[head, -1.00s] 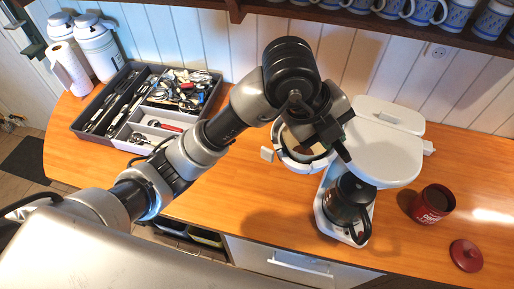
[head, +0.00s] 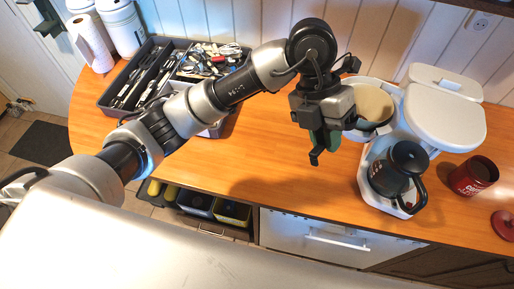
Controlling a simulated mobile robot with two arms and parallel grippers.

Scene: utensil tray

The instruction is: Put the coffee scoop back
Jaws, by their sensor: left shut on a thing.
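My left gripper (head: 322,146) is in the head view, in front of and to the left of the filter basket. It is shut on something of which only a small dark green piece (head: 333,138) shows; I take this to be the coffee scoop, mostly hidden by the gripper. The grey utensil tray (head: 104,104) is at the back left of the counter, partly behind my left arm, with several utensils in its compartments. My right gripper is out of view.
The white coffee maker (head: 445,118) stands on the right, its basket (head: 372,106) swung out with a tan filter. A dark coffee pot (head: 398,170) stands in it. A red can (head: 474,176) and red lid (head: 503,224) are further right. An open drawer (head: 198,203) is below the counter.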

